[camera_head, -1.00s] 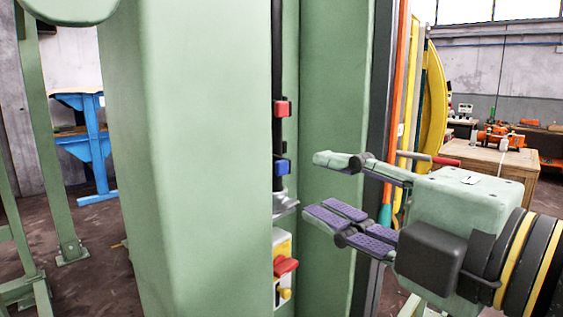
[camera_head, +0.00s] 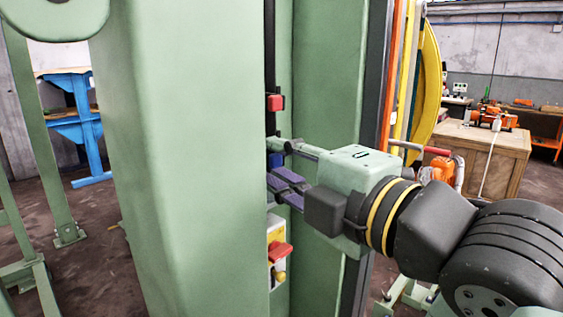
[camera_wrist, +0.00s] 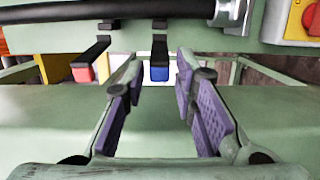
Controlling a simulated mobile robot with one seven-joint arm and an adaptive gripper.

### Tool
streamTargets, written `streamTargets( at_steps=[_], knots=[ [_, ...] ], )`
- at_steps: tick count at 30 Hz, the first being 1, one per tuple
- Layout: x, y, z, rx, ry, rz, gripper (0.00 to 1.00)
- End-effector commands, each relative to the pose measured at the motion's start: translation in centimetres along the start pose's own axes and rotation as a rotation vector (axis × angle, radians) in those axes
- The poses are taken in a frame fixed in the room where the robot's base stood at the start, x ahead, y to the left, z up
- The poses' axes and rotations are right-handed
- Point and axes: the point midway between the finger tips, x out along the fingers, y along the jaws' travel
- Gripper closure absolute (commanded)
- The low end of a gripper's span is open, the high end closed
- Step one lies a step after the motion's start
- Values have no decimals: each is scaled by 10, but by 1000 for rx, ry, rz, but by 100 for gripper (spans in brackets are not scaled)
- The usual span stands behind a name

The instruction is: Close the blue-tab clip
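The blue-tab clip (camera_wrist: 159,73) hangs from a dark bracket by the black hose, and its blue tab faces me in the wrist view. In the head view the blue tab (camera_head: 275,160) is partly hidden behind my gripper. My gripper (camera_wrist: 156,85) is open, with purple-padded fingers on either side of the blue tab's line in the wrist view. The fingertips in the head view (camera_head: 272,164) are at the blue tab's height. I cannot tell whether a finger touches the tab.
A red-tab clip (camera_head: 275,103) sits above the blue one on the same dark line; it also shows in the wrist view (camera_wrist: 86,73). A yellow box with a red knob (camera_head: 279,252) is below. Green column walls (camera_head: 190,180) stand close on both sides.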

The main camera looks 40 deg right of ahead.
Motion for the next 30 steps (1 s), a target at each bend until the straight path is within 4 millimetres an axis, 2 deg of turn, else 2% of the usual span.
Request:
streamTargets(
  at_steps=[1, 10, 30],
  knots=[
    [0, 0, 0, 0, 0, 0, 80],
    [0, 0, 0, 0, 0, 0, 100],
    [0, 0, 0, 0, 2, -1, 100]
  ],
)
